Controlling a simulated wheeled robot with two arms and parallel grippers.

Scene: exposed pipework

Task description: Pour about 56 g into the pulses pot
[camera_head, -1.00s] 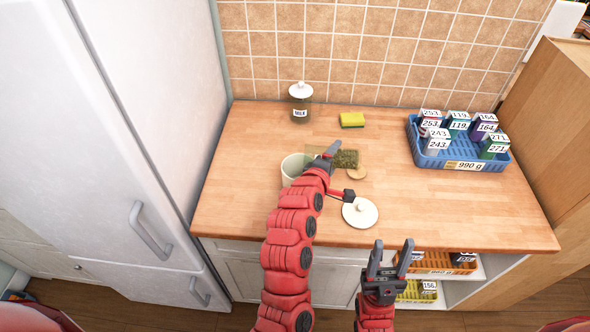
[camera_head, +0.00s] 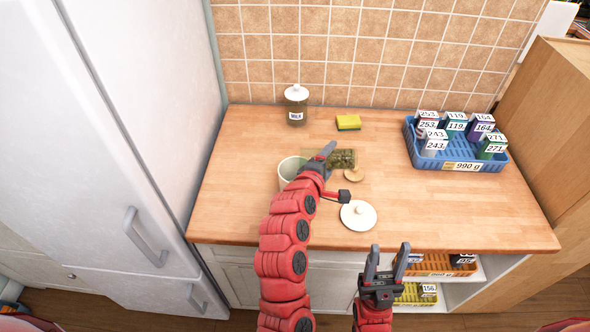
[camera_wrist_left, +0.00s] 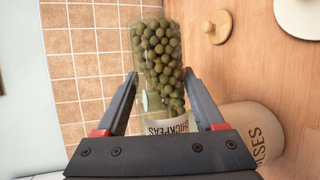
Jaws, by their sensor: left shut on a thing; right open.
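My left gripper (camera_wrist_left: 165,105) is shut on a clear jar (camera_wrist_left: 155,75) labelled CHICKPEAS, partly filled with round green-brown pieces. In the head view the jar (camera_head: 342,158) lies nearly level, its contents towards the right end. The cream pulses pot (camera_head: 286,172) stands open on the counter, just left of the jar. Its label, ending in SES, shows beside the gripper in the left wrist view (camera_wrist_left: 258,140). My left arm hides part of the pot, and I cannot tell whether anything falls into it. My right gripper (camera_head: 386,258) is open and empty in front of the counter.
A white knobbed lid (camera_head: 358,216) and a small wooden lid (camera_head: 354,174) lie on the counter (camera_head: 450,210). A blue basket (camera_head: 460,165) of boxes stands right. A fridge (camera_head: 120,130) borders the left.

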